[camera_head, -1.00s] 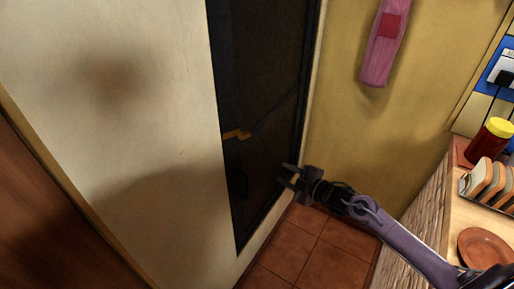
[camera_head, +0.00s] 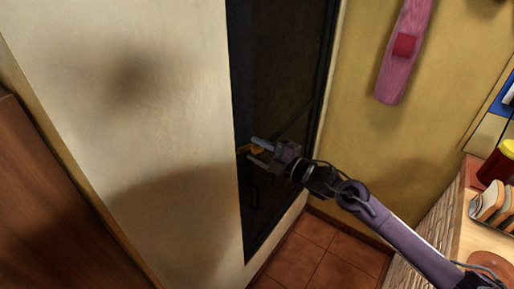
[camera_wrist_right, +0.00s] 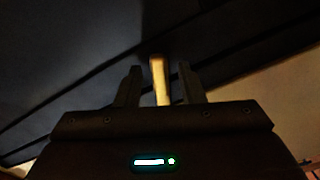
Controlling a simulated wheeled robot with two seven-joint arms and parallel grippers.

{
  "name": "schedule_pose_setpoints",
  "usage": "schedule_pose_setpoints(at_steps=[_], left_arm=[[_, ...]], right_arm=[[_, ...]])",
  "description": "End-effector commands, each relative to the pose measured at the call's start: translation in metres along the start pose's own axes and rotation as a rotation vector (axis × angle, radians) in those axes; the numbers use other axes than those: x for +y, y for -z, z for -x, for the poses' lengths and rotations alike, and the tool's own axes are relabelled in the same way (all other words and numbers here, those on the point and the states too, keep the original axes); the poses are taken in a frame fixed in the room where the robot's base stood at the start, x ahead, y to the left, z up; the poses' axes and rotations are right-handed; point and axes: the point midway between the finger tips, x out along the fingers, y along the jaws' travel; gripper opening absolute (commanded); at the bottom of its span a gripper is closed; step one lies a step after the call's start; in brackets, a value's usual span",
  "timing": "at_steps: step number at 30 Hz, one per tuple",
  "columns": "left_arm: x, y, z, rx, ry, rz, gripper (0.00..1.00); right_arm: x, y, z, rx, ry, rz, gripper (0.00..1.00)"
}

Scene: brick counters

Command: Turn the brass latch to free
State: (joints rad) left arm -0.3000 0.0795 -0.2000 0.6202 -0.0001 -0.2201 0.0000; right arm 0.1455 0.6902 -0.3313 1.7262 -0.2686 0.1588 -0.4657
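The brass latch (camera_head: 244,149) is on the dark door (camera_head: 285,70), near its left edge at mid height. My right gripper (camera_head: 256,151) is at the latch, with its fingers on either side of it. In the right wrist view the latch (camera_wrist_right: 160,80) shows as a pale bar between the two fingers of my right gripper (camera_wrist_right: 160,88). The fingers are apart, with a visible gap to the latch on both sides. Part of the latch is hidden by the gripper in the head view. My left gripper is not in view.
A dark handle (camera_head: 254,193) is on the door below the latch. A pale wall (camera_head: 150,130) stands left of the door. On the right are a brick counter (camera_head: 437,215) with a toast rack (camera_head: 490,205) and a yellow-lidded jar (camera_head: 492,165). Tiled floor (camera_head: 325,255) lies below.

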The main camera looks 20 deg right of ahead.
Motion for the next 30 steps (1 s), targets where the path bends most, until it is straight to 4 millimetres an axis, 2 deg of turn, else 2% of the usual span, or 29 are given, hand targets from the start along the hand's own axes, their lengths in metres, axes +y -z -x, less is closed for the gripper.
schedule_pose_setpoints(at_steps=[3,11,19,30], left_arm=[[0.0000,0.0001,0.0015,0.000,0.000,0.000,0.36],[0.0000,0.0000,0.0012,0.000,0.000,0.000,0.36],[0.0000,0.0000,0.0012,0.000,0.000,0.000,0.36],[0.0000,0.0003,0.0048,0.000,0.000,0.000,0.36]], right_arm=[[0.0002,0.0007,-0.0059,0.001,0.001,0.000,0.35],[-0.0008,0.0003,-0.0064,0.001,0.002,0.001,0.34],[-0.0007,0.0003,-0.0062,0.001,0.002,0.000,0.00],[-0.0001,0.0007,-0.0061,0.001,0.002,-0.047,0.00]])
